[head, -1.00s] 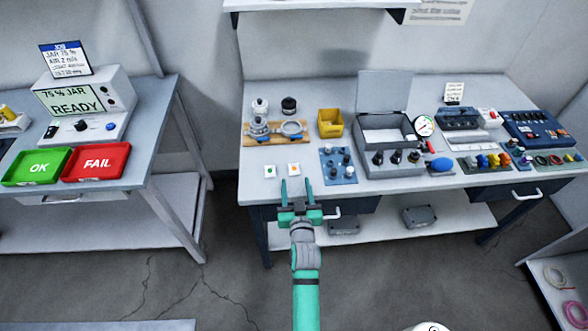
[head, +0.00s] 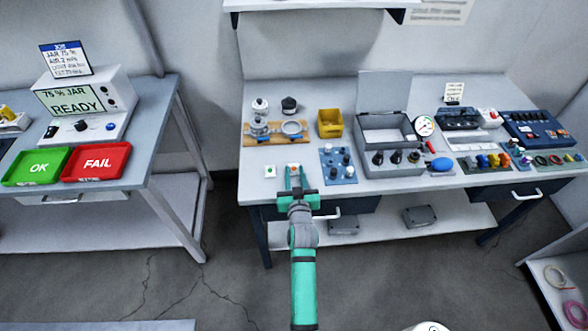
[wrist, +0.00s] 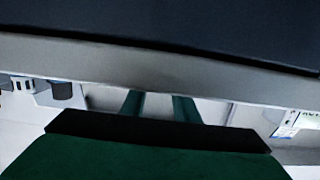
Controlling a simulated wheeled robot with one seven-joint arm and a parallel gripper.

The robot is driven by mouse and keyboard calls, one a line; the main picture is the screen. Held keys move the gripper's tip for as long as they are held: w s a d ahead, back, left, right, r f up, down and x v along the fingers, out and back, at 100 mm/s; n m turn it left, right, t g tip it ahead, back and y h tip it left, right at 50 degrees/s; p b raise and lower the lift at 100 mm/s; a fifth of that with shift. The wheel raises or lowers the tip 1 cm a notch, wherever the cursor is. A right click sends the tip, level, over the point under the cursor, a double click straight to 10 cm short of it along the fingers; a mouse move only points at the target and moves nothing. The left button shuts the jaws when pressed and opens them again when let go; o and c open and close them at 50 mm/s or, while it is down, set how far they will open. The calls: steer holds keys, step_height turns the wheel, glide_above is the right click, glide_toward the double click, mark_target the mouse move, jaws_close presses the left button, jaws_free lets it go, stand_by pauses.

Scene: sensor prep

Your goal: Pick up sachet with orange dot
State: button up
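The sachet with the orange dot (head: 294,167) is a small white packet near the front edge of the workbench in the head view. It is partly hidden by my gripper. My gripper (head: 295,171) reaches over the bench's front edge, its two green fingers apart around or just above the sachet. I cannot tell whether they touch it. The wrist view shows the fingers (wrist: 158,105) with a gap between them, and no sachet can be made out there. A second sachet, with a green dot (head: 270,171), lies just to the left.
A blue plate with dark knobs (head: 338,167) stands close on the right. Behind are a wooden holder with glassware (head: 262,141) and a yellow bin (head: 330,123). An open grey case (head: 386,152) is further right. The bench's front-left corner (head: 250,188) is clear.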

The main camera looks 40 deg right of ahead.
steer(key=shift+c, duration=1)
